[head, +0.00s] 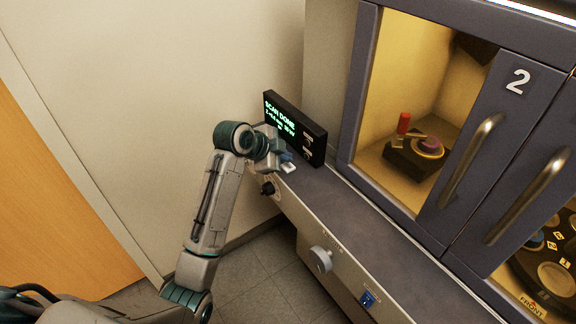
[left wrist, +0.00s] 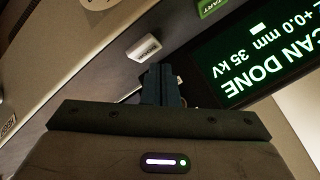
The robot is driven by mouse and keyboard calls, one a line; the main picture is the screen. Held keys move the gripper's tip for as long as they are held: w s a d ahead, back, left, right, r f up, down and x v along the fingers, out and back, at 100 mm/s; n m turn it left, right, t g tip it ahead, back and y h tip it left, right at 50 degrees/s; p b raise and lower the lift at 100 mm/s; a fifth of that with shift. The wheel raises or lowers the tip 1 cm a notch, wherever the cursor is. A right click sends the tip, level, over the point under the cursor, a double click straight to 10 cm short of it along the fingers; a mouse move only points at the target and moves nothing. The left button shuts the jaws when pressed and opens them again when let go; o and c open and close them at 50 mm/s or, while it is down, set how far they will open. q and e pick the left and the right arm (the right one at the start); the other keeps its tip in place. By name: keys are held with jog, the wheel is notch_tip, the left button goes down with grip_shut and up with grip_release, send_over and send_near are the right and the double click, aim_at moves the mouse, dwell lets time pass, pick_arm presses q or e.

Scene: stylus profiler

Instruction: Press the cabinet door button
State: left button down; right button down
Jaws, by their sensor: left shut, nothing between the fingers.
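A white button (left wrist: 144,48) with small dark lettering, too small to read surely, is just beyond my fingertips in the left wrist view. It shows as a small white block in the head view (head: 289,169), at the left end of the cabinet ledge. My left gripper (head: 284,158) is shut and empty, close above this button; its fingers also show in the left wrist view (left wrist: 161,72). I cannot tell whether they touch it. The cabinet (head: 365,90) has a door marked 2 (head: 492,130), with a lit yellow interior showing left of it. My right gripper is out of view.
A black display (head: 297,128) reading SCAN DONE stands right behind my left gripper. A green button (left wrist: 212,7) is near it in the left wrist view. The front panel carries a grey knob (head: 321,260) and a blue switch (head: 368,299). Metal handles (head: 470,162) stick out from the doors.

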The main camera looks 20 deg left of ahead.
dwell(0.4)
pick_arm(q)
jog(key=shift+f, duration=0.15)
jog(key=shift+f, duration=0.25)
jog(key=shift+f, duration=0.45)
dwell(0.5)
jog(key=shift+r, duration=0.1)
jog(key=shift+r+p, duration=0.65)
jog(key=shift+p, duration=0.3)
jog(key=shift+r, duration=0.1)
